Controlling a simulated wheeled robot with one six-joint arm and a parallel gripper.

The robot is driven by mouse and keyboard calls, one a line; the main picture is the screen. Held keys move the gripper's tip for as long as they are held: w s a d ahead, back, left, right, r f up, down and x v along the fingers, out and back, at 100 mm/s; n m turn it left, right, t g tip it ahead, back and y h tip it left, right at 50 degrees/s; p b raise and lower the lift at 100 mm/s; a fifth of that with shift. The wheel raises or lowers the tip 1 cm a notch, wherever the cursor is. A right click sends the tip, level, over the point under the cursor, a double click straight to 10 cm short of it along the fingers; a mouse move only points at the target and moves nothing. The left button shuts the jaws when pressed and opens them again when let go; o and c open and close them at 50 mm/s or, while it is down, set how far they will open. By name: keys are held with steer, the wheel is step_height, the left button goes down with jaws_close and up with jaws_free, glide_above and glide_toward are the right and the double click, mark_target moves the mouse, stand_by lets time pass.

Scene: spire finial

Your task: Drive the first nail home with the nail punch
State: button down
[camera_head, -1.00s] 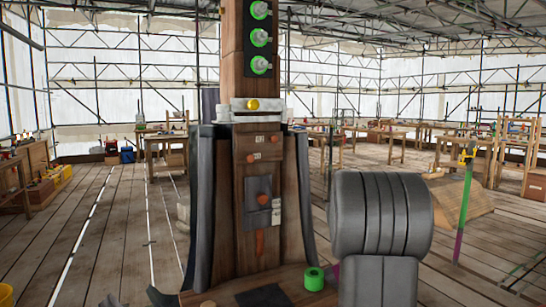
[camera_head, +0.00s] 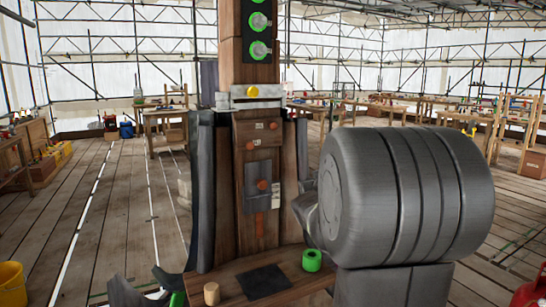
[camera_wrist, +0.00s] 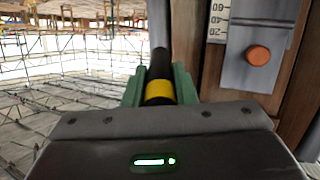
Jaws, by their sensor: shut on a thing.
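In the wrist view, my gripper (camera_wrist: 158,90) has its green jaws shut on the nail punch (camera_wrist: 159,70), a dark rod with a yellow band and a grey shaft pointing away. An orange round head (camera_wrist: 259,55), possibly a nail, sits on a grey plate (camera_wrist: 243,75) right of the punch, beside a scale strip. The punch appears apart from it. In the head view, similar orange heads show on the wooden post, one on its grey plate (camera_head: 262,185) and others above (camera_head: 250,146). I cannot tell which is the first nail. My gripper is hidden behind my arm there.
The wooden post (camera_head: 246,45) carries green-ringed fittings and a white collar (camera_head: 250,103). A green ring (camera_head: 312,260) and a small wooden cylinder (camera_head: 211,293) stand on the ledge (camera_head: 232,285). Dark curved panels flank the post. A yellow bucket (camera_head: 12,284) stands at left on open plank floor.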

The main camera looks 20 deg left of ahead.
steer(key=s+a+r+n+y+p, duration=0.2)
steer(key=s+a+r+y, duration=0.1)
steer(key=s+r, duration=0.2)
steer(key=s+a+r+n+g+y+p, duration=0.1)
steer(key=s+a+r+n+y, duration=0.1)
steer(key=s, duration=0.6)
step_height(320, 180, up, 3)
steer(key=shift+s+a+r+y+p, duration=0.15)
steer(key=shift+a+y+p, duration=0.2)
steer(key=shift+a+y, duration=0.7)
steer(key=shift+a, duration=0.1)
steer(key=x, duration=0.6)
steer(key=shift+b, duration=0.35)
steer(key=shift+w+a, duration=0.25)
steer(key=shift+x, duration=1.35)
steer(key=shift+d, duration=0.1)
